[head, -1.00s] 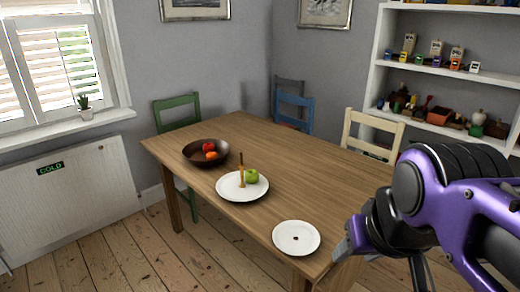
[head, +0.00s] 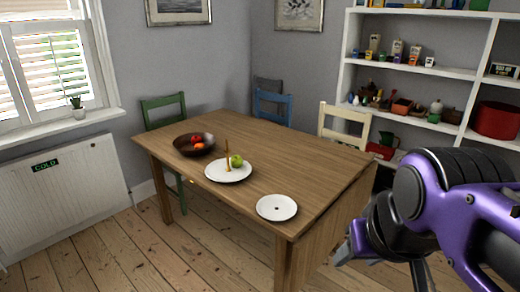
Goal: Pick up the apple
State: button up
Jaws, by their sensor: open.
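A green apple (head: 237,161) sits on a white plate (head: 217,176) on the wooden table, beside a thin upright brown item (head: 227,158) that looks like a candlestick or pepper mill. A dark bowl (head: 183,149) at the table's far left holds red and orange round fruit (head: 197,142); I cannot tell whether any is an apple. My gripper (head: 382,268) is at the lower right, off the table's near right side, well apart from the apple. It is open and empty, and its fingers are partly cut off by the picture's lower edge.
A smaller white plate (head: 277,208) with a dark spot lies near the table's front corner. Green, blue and cream chairs (head: 345,123) stand around the table (head: 290,165). A shelf (head: 450,77) is at the right, a radiator (head: 62,190) at the left. Floorboards in front are clear.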

aim_at(236, 161)
jog(key=j+z, duration=0.15)
jog(key=z, duration=2.25)
jog(key=k+j, duration=0.1)
jog(key=j, duration=0.3)
jog(key=k+j, duration=0.1)
jog(key=j, duration=0.35)
jog(key=k+j, duration=0.1)
jog(key=j, duration=0.3)
jog(key=k+j, duration=0.1)
jog(key=j, duration=0.3)
jog(key=k+j, duration=0.15)
jog(key=j, duration=0.25)
jog(key=k+j, duration=0.1)
jog(key=j, duration=0.35)
jog(key=k+j, duration=0.1)
jog(key=j, duration=0.3)
jog(key=k+j, duration=0.1)
jog(key=j, duration=0.3)
jog(key=k+j, duration=0.3)
jog(key=j, duration=0.25)
jog(key=k+l+z, duration=0.2)
jog(key=l, duration=0.2)
